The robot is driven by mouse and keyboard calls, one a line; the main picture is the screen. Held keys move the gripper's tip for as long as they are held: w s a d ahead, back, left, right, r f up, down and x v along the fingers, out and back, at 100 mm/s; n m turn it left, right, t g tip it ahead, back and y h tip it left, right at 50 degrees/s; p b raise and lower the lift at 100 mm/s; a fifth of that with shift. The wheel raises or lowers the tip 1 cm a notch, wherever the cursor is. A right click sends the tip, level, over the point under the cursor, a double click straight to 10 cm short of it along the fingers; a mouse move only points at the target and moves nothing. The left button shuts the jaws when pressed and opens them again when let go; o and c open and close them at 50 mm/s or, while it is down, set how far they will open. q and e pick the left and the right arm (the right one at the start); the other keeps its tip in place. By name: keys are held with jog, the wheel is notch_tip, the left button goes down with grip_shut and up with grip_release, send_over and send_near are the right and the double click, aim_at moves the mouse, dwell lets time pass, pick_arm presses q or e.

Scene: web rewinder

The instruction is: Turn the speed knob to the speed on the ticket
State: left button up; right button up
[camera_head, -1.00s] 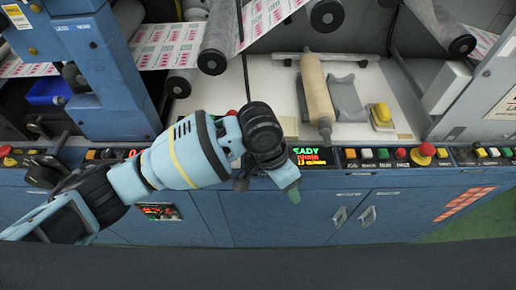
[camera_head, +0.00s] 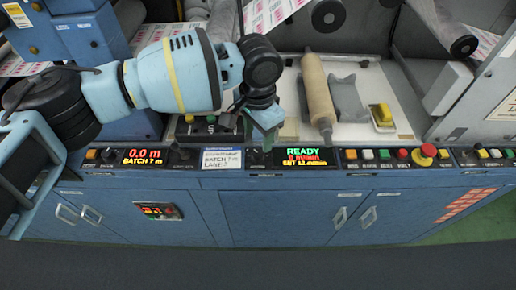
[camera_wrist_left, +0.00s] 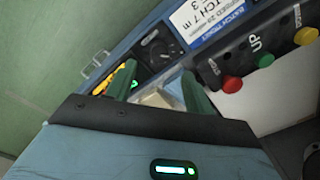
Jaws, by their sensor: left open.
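The speed knob is a dark dial (camera_wrist_left: 156,49) between the ticket and a display in the left wrist view. In the head view it is largely hidden behind my left gripper (camera_head: 267,141). The white ticket (camera_head: 222,159) reads "BATCH 7 m" and "LANE 3"; its speed line is too small to read surely. The ticket also shows, cut off, in the left wrist view (camera_wrist_left: 203,18). The display (camera_head: 303,156) reads READY, 0 m/min and a SET value that looks like 12. My left gripper also shows in the wrist view (camera_wrist_left: 158,86), open and empty, its green fingers apart from the knob.
Another display (camera_head: 144,156) reads 0.0 m, with a dark knob (camera_head: 181,154) beside it. A red mushroom button (camera_head: 427,151) stands right of several small buttons.

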aim_at(258, 153)
pick_arm(q)
notch_tip(258, 153, down, 7)
jog(key=shift+r, duration=0.1)
dwell(0.4)
jog(key=c, duration=1)
